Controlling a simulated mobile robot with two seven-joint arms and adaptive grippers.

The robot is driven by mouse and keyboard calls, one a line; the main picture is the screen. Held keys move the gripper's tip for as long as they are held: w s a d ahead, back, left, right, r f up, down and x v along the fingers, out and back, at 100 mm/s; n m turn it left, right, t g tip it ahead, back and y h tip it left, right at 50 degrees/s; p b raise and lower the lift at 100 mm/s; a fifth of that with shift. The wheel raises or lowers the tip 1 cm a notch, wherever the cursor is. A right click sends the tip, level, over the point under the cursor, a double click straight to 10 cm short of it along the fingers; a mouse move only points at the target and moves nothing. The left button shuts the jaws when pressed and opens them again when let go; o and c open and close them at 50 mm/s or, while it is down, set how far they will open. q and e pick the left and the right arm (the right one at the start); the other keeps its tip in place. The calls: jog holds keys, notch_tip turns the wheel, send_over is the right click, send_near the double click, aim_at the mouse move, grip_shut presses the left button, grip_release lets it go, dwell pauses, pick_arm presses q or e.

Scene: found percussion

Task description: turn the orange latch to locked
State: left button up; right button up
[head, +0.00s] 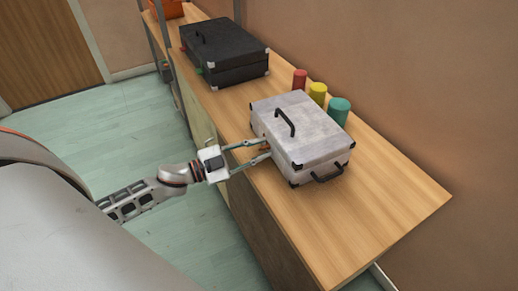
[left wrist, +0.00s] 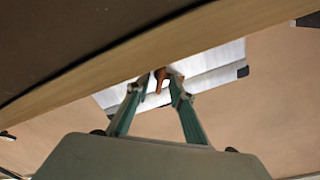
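The light grey case (head: 313,141) stands on the wooden counter, with black corners and black handles. The small orange latch (left wrist: 160,79) is on its side facing my left arm and shows as a narrow tab; in the head view it is mostly hidden by the fingers. My left gripper (head: 268,149) reaches this side of the case. In the left wrist view its two green fingers (left wrist: 156,86) stand apart on either side of the latch. The latch is nearer the right finger; I cannot tell if they touch. My right gripper is not in view.
A black case (head: 224,50) stands farther along the counter (head: 375,220). Red (head: 300,79), yellow (head: 318,93) and teal (head: 339,110) cylinders stand behind the grey case, near the wall. An orange object (head: 166,9) is at the far end. The counter's near right part is clear.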

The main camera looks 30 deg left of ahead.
pick_arm(q)
grip_shut()
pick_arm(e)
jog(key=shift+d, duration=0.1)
pick_arm(q)
jog(key=shift+m, duration=0.3)
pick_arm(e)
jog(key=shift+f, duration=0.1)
pick_arm(q)
jog(key=m, duration=0.8)
jog(key=shift+s+d+f, duration=0.1)
jog(key=shift+f, duration=0.1)
jog(key=shift+m, duration=1.3)
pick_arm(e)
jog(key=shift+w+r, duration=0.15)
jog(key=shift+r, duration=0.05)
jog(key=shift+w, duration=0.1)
